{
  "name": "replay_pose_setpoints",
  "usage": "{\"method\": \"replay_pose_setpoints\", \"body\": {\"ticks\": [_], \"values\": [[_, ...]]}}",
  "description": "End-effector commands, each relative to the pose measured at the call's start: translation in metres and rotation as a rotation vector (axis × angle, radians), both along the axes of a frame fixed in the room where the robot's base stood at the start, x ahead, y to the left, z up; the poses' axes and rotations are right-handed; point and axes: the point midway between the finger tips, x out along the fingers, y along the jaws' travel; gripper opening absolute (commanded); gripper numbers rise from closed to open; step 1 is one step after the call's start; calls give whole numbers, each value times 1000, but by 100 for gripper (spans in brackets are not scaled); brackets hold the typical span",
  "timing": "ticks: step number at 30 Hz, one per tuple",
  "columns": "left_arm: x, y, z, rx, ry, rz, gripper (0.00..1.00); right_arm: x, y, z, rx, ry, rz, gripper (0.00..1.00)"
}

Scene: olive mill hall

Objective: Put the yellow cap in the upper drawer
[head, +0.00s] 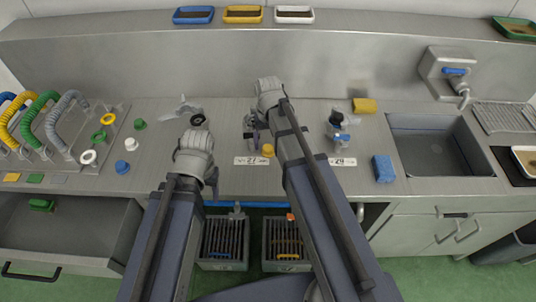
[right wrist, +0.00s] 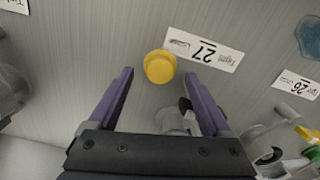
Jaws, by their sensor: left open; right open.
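The yellow cap (head: 267,150) stands on the metal bench beside the label marked 27. It also shows in the right wrist view (right wrist: 160,66), just beyond and between my right fingertips, not held. My right gripper (head: 254,134) is open, with its two purple fingers clear in the right wrist view (right wrist: 159,76). My left gripper (head: 211,181) is by the front edge of the bench, left of the cap; its fingers are mostly hidden by its wrist. An open drawer (head: 118,235) is at the lower left, with a green object (head: 41,204) inside.
Green and blue caps (head: 131,144), coloured rings (head: 88,157) and coiled hoses (head: 40,116) are on the left of the bench. Metal fixtures (head: 338,120) stand near the labels. Slotted crates (head: 222,243) stand below.

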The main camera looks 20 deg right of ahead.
Motion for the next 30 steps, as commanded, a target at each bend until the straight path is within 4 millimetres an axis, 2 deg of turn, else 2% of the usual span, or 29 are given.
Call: {"method": "replay_pose_setpoints", "body": {"ticks": [1, 3, 12, 30], "values": [[0, 0, -13, 0, 0, 0, 59, 0, 0, -13, 0, 0, 0, 83], [0, 0, -19, 0, 0, 0, 59, 0, 0, -19, 0, 0, 0, 83], [0, 0, -19, 0, 0, 0, 59, 0, 0, -19, 0, 0, 0, 83], [0, 0, -19, 0, 0, 0, 59, 0, 0, -19, 0, 0, 0, 16]]}}
